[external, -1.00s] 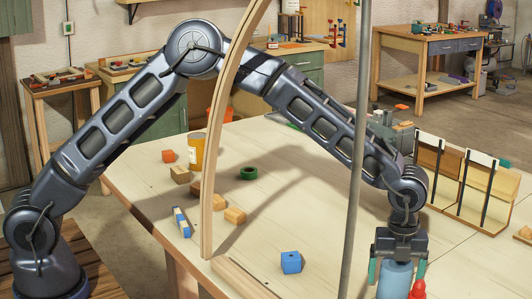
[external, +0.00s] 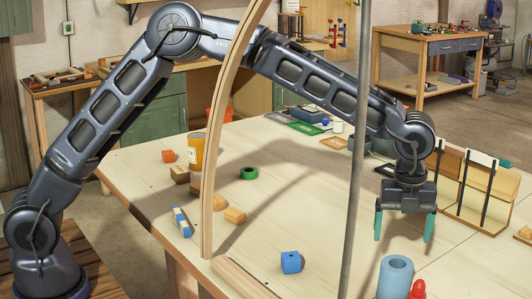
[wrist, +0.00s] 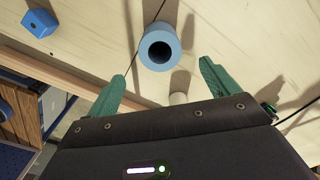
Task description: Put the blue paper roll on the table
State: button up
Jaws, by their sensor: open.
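The blue paper roll (external: 394,284) stands upright on the pale wooden table (external: 300,190) near the front right in the external view. In the wrist view its round end and dark hole face the camera, and the roll (wrist: 160,67) lies just beyond the fingertips. My gripper (external: 404,240) is open and empty, its green fingers spread and pointing down, above the table and apart from the roll. The fingers also show in the wrist view (wrist: 162,70), with nothing between them touching either one.
A red object (external: 417,290) stands close to the right of the roll. A blue block (external: 291,262) sits to its left. A curved wooden lath (external: 208,190) and a grey pole (external: 352,200) rise in the foreground. A wooden rack (external: 470,190) stands at right.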

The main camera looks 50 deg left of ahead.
jog(key=shift+a+r, duration=0.15)
jog(key=shift+r, duration=0.45)
jog(key=s+a+r+n+t, duration=0.1)
jog(key=s+a+r+n, duration=0.4)
jog(key=a, duration=0.6)
jog(key=s+a+r+n+t, duration=0.1)
jog(key=s+a+r+n, duration=0.3)
jog(key=a+r, duration=0.5)
jog(key=s+a+r+n, duration=0.4)
jog(key=s+a, duration=0.1)
jog(key=a, duration=0.7)
jog(key=s+a+f+n+t, duration=0.1)
jog(key=s+a+n, duration=0.6)
jog(key=s+a, duration=0.3)
jog(key=s+a+f+n+t, duration=0.1)
jog(key=s+a+n, duration=0.6)
jog(key=s, duration=0.8)
jog(key=a+f, duration=0.1)
jog(key=a, duration=0.1)
jog(key=shift+a+f+t, duration=0.3)
jog(key=shift+a, duration=0.1)
